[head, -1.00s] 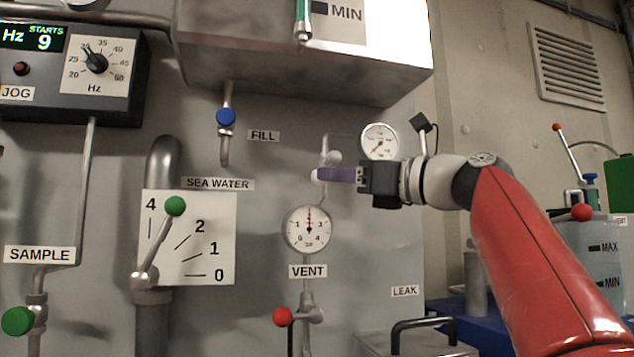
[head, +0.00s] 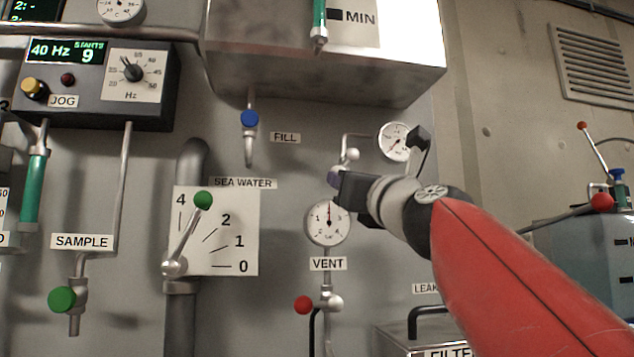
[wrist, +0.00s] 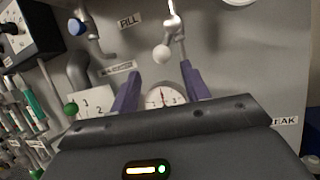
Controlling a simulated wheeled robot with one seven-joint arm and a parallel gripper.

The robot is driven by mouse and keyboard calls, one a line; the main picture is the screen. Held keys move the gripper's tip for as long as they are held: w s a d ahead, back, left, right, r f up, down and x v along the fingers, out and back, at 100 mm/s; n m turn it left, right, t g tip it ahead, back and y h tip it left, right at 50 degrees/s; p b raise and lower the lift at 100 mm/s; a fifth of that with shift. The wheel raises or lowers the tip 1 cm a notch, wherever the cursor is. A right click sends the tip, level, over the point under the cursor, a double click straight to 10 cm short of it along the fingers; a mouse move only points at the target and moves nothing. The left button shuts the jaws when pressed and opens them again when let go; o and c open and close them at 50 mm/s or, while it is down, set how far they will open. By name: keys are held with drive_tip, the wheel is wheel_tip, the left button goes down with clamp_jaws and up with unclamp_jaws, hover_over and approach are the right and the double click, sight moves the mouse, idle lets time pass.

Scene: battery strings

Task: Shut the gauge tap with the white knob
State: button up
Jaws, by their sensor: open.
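The tap body (head: 352,155) sits on a bent pipe left of the small round gauge (head: 396,142) on the grey wall. In the wrist view the tap (wrist: 172,22) is at top centre, with its white knob (wrist: 161,53) low and slightly left of it. In the head view the knob is hidden behind my gripper (head: 333,179). In the wrist view my gripper (wrist: 160,68) has its purple fingers apart, with nothing between them. The knob appears just beyond the fingertips, roughly central between them; I cannot tell the gap in depth.
A VENT gauge (head: 328,222) is just below my gripper, with a red-knobbed vent tap (head: 303,305) further down. The blue-knobbed FILL tap (head: 250,119) and green-knobbed lever (head: 203,200) are to the left. A metal tank (head: 330,60) overhangs above.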

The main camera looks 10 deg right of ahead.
sight(345, 164)
drive_tip(key=shift+h, duration=0.3)
drive_tip(key=p+x, duration=0.3)
drive_tip(key=x, duration=0.4)
drive_tip(key=shift+w+r, duration=0.15)
drive_tip(key=shift+w, duration=0.1)
drive_tip(key=c, duration=0.9)
